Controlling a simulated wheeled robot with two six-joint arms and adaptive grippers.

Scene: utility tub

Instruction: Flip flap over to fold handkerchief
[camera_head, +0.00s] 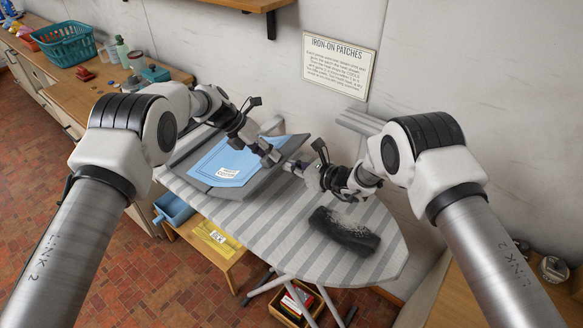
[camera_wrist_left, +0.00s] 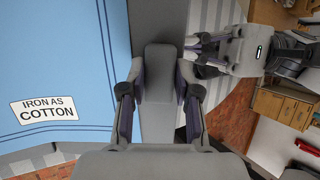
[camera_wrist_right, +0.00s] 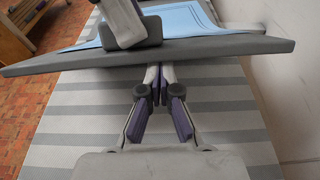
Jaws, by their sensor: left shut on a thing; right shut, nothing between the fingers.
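The blue handkerchief (camera_head: 222,160), with a white "IRON AS COTTON" label (camera_wrist_left: 43,108), lies on a grey folding board on the ironing board. It also shows in the right wrist view (camera_wrist_right: 185,20). The board's grey flap (camera_head: 262,183) runs along the right side of the cloth, and its edge spans the right wrist view (camera_wrist_right: 215,50). My left gripper (camera_head: 272,158) is shut on the flap's grey tab (camera_wrist_left: 160,75). My right gripper (camera_head: 292,168) is shut and empty close to the flap's edge; its fingertips (camera_wrist_right: 160,85) are partly hard to separate from that edge.
The striped ironing board (camera_head: 275,235) has free room at its front. A dark brush-like object (camera_head: 343,232) lies at its right end. A grey ledge (camera_head: 360,122) stands behind. A wooden counter (camera_head: 75,85) with a teal basket (camera_head: 65,43) is at the left.

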